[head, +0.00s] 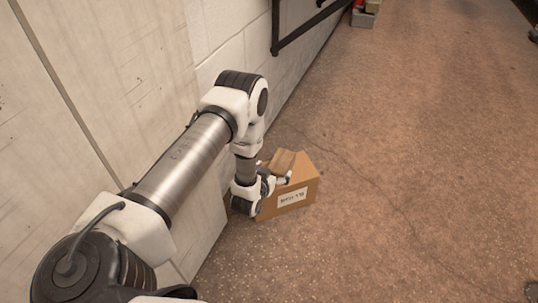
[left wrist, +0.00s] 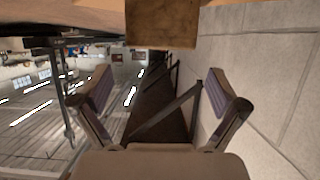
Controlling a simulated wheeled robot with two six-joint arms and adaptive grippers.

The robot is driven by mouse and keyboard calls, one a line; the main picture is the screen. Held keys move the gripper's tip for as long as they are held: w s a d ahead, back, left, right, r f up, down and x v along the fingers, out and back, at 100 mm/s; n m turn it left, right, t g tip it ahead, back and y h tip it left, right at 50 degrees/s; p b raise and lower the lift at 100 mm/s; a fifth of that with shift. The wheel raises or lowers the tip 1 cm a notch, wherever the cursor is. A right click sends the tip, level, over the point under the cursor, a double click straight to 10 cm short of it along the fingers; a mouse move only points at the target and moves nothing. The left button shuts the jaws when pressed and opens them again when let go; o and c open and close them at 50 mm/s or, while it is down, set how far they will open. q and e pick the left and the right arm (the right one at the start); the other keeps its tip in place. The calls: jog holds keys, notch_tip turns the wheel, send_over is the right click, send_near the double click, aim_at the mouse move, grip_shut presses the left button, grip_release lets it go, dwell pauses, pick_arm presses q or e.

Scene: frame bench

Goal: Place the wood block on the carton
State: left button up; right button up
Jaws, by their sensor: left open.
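The wood block (head: 283,160) is a brown block that appears to rest on top of the carton (head: 297,198), a cardboard box with a white label on its front. My left gripper (head: 284,179) is at the carton's near left, close beside the block; the wrist partly hides both. In the left wrist view, the left gripper (left wrist: 161,84) is open with nothing between its fingers. The block (left wrist: 161,24) shows at the top edge of that view, apart from the fingers. My right gripper is not in view.
A pale wall (head: 215,30) runs along the left, close to the arm and carton. A dark rail (head: 300,28) is fixed to it. A grey bin (head: 363,18) stands far back.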

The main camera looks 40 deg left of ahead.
pick_arm(q)
jog(key=s+d+g+h, duration=0.1)
jog(key=s+d+g, duration=0.3)
jog(key=s, duration=0.6)
jog(key=s+d+m+g+h+p, duration=0.1)
jog(key=s+d+g, duration=0.4)
jog(key=s, duration=0.6)
jog(key=s+d+m+g+h, duration=0.1)
jog(key=s+d+g, duration=0.3)
jog(key=s, duration=0.7)
jog(key=shift+d+p, duration=0.2)
jog(key=shift+p, duration=0.1)
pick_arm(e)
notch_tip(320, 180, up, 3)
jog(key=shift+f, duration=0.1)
pick_arm(q)
jog(key=shift+f, duration=0.1)
jog(key=shift+c, duration=0.3)
